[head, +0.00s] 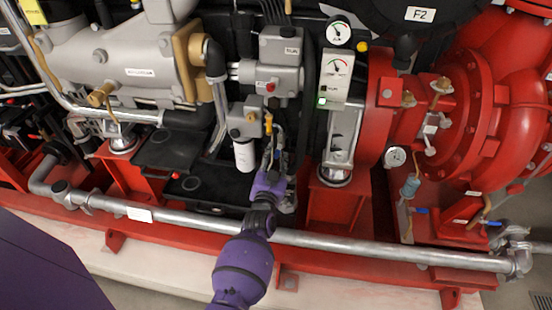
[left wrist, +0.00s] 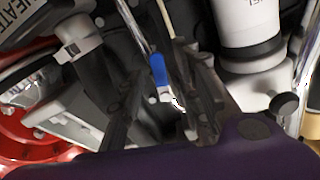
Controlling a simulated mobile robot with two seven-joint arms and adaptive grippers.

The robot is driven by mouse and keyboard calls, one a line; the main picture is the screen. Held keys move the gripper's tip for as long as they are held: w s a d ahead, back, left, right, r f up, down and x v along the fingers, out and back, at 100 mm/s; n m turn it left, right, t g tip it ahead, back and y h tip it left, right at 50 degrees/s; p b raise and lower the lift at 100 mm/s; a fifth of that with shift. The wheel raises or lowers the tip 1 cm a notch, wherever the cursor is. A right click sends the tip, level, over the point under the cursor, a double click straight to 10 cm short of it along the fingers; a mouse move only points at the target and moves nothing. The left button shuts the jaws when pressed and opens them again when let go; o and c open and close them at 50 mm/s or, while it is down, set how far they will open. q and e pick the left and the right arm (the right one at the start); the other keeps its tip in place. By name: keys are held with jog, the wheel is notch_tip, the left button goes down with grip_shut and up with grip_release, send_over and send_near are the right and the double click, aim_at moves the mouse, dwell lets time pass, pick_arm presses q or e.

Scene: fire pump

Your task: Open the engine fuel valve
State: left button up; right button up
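A small blue lever handle (left wrist: 157,70) with a pale metal end shows in the left wrist view, among pipes. I cannot tell for sure whether it is the engine fuel valve. My left gripper (head: 271,150) reaches in from below in the head view, in front of the engine below the grey box. In the left wrist view its two dark fingers (left wrist: 163,100) are apart, and the blue handle shows in the gap between them. I cannot tell whether a finger touches it. A yellow fitting (head: 268,124) is just above the fingers. My right gripper is not in view.
A white filter (head: 244,154) hangs close left of my gripper; a white cylinder (left wrist: 246,25) also shows in the wrist view. A long grey pipe (head: 380,252) runs across the front, below my gripper. A gauge panel (head: 336,78) and red pump housing (head: 470,115) stand to the right.

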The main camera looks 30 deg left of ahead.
pick_arm(q)
grip_shut()
jog(key=shift+w+d+n, duration=0.1)
jog(key=shift+d+n, duration=0.1)
jog(key=shift+n, duration=0.55)
jog(key=shift+d+n, duration=0.2)
jog(key=shift+n, duration=0.55)
grip_release()
jog(key=v, duration=1.2)
